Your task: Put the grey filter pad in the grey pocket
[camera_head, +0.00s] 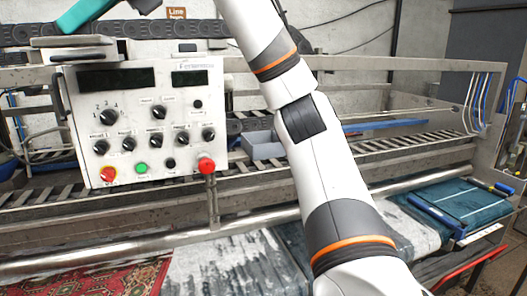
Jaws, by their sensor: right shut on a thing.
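My right arm (318,150) rises from the bottom right and leaves through the top edge, so I do not see its gripper or fingertips. My left gripper is not in view. I cannot make out the grey filter pad for certain. A grey open tray (262,147) lies behind the machine's front rail, just right of the control box, partly hidden by my arm. I cannot tell whether it is the grey pocket.
A white control box (140,120) with knobs and buttons stands at left. A roller conveyor (420,145) runs behind the metal rails. A red patterned rug (90,278) lies at lower left. A teal piece (85,13) enters at the top left. Blue gear (460,205) lies at right.

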